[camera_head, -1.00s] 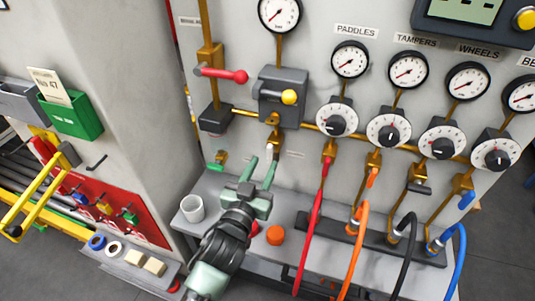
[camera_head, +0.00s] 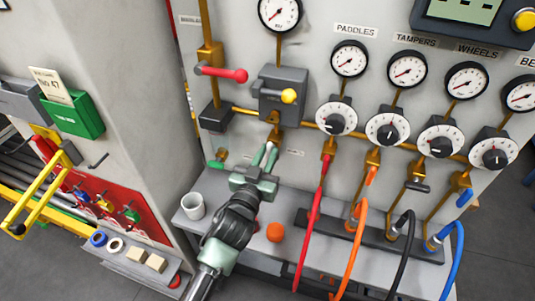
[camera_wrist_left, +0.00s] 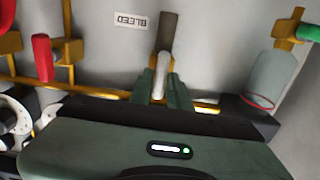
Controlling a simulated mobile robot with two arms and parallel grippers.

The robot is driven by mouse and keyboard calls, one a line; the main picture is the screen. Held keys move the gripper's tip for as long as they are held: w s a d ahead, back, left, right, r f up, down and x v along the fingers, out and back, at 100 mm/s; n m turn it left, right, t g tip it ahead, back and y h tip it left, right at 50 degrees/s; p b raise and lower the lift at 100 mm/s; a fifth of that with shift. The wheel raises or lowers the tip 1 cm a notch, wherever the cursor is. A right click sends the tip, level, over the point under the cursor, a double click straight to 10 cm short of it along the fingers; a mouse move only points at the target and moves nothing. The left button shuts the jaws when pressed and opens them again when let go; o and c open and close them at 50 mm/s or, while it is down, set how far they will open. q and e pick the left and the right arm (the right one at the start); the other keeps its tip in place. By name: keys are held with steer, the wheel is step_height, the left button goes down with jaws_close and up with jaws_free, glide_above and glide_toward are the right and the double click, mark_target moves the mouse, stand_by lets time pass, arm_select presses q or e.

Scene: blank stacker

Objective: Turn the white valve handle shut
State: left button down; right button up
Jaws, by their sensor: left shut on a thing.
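The white valve handle (camera_wrist_left: 162,70) shows in the left wrist view as a pale lever below a dark brass stem. It is held between the two green fingers of my left gripper (camera_wrist_left: 165,85). In the head view, the left gripper (camera_head: 264,156) reaches up from the bench to the brass valve (camera_head: 275,128) under the grey box with the yellow knob. There the fingers are close together and hide most of the handle. My right gripper is not in view.
A red lever (camera_head: 222,74) is above left, and a green-handled valve (camera_head: 217,163) lies left of the gripper. A white cup (camera_head: 193,206) and an orange cap (camera_head: 276,232) stand on the bench. A red hose (camera_head: 313,225) hangs close on the right.

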arm_select(q)
steer(key=m, duration=0.4)
steer(key=shift+d, duration=0.1)
steer(key=shift+s+d+f+m+p, duration=0.1)
steer(key=shift+m+p, duration=0.05)
steer(key=shift+m, duration=2.15)
steer(key=shift+w+d+f+m+p, duration=0.1)
steer(key=shift+f+m+p, duration=0.1)
steer(key=shift+m, duration=2.1)
steer(key=shift+s+f+m+p, duration=0.1)
steer(key=shift+m+p, duration=0.05)
steer(key=shift+m, duration=2.15)
steer(key=c, duration=1.4)
jaws_free()
steer(key=shift+c, duration=0.2)
